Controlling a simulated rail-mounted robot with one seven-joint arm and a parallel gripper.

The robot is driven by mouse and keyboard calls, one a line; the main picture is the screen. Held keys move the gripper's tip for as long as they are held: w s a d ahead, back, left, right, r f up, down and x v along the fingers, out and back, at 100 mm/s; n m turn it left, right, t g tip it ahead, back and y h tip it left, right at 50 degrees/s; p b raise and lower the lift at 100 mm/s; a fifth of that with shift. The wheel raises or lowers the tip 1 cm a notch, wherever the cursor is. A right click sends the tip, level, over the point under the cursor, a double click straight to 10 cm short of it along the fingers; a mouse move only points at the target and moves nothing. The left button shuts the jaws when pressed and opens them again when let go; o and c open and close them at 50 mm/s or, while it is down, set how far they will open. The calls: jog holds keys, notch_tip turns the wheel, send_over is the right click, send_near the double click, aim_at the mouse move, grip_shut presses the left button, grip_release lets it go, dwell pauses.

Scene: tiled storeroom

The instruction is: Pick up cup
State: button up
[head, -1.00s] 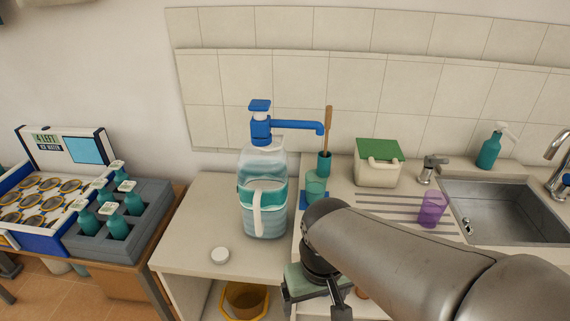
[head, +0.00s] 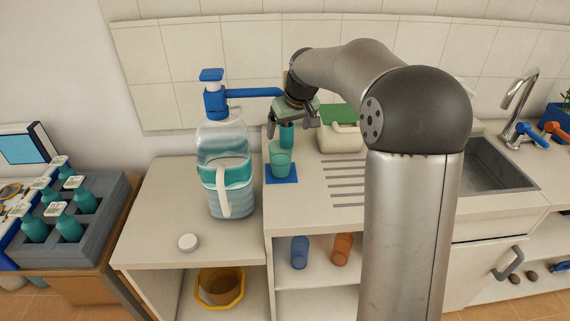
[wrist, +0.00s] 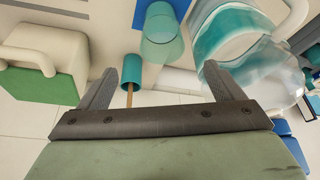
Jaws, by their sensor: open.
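A see-through teal cup (head: 280,160) stands upright on a small blue mat (head: 283,180) on the counter, just right of a big water bottle. It also shows in the wrist view (wrist: 160,40), beyond my fingertips. My gripper (head: 287,127) is open and empty, above and behind the cup and apart from it. In the wrist view, my gripper (wrist: 158,72) has its fingers spread, with a teal holder (wrist: 131,72) and its wooden stick between them. A blue cup (head: 299,252) and an orange cup (head: 342,248) are on the shelf below.
The water bottle (head: 228,190) with a blue pump stands close left of the cup, its spout reaching over towards my gripper. A cream box with green lid (head: 338,130) stands right of the gripper. A white cap (head: 187,242) lies front left. My arm hides part of the sink.

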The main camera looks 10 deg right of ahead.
aim_at(281, 157)
jog(key=p+x, duration=0.1)
jog(key=x, duration=0.8)
jog(key=shift+f, duration=0.2)
jog(key=shift+s+p+x, duration=0.15)
jog(key=shift+p+x, duration=0.35)
jog(key=shift+x, duration=0.9)
jog(key=shift+s+p+x, duration=0.2)
jog(key=shift+p+x, duration=0.3)
jog(key=shift+x, duration=0.9)
jog(key=shift+f, duration=0.1)
jog(key=c, duration=1.2)
jog(key=shift+c, duration=0.2)
